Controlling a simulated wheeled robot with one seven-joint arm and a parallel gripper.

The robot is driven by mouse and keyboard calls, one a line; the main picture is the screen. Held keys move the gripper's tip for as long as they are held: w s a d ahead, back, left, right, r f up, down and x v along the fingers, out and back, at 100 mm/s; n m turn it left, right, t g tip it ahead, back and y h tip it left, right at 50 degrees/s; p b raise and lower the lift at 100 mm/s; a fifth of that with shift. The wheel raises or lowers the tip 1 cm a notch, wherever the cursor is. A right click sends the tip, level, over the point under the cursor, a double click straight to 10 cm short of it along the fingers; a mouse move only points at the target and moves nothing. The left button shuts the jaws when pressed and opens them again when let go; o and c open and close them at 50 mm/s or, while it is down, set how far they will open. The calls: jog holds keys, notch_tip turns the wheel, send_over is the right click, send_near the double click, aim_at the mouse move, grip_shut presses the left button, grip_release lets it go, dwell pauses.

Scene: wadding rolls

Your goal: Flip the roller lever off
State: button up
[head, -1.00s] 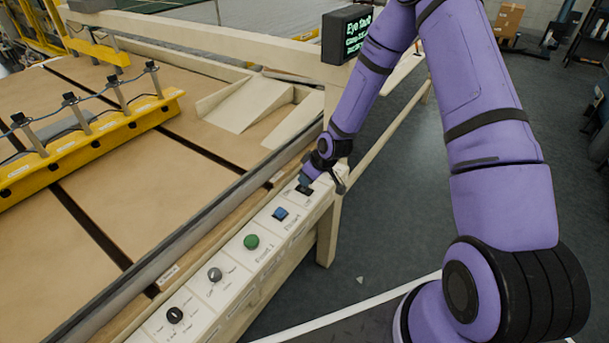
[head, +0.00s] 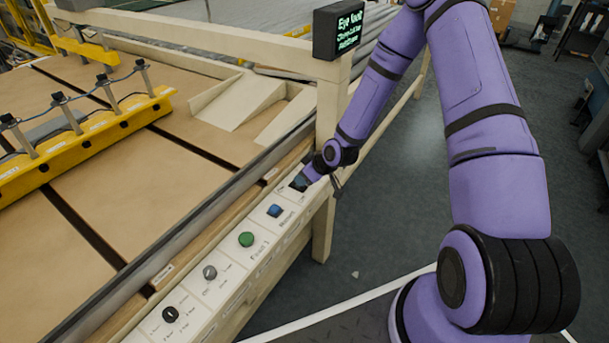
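The cream control panel (head: 226,258) runs along the machine's front edge with a row of controls. At its far end my gripper (head: 302,182) points down onto the last control, a dark-plated switch (head: 298,187) mostly hidden by the fingers. I cannot tell if the fingers touch it or which way it is set. Whether the fingers are open or shut does not show. The small labels are too blurred to tell which control is the roller lever.
A green button (head: 246,239), a grey knob (head: 210,272) and a black knob (head: 170,314) sit nearer on the panel. A black display (head: 340,30) with green text stands on the frame above my gripper. Open grey floor (head: 400,200) lies to the right.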

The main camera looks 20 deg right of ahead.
jog(key=shift+o, duration=0.7)
jog(key=v, duration=1)
jog(key=shift+r, duration=0.35)
jog(key=shift+s+d, duration=0.1)
jog(key=shift+d, duration=0.05)
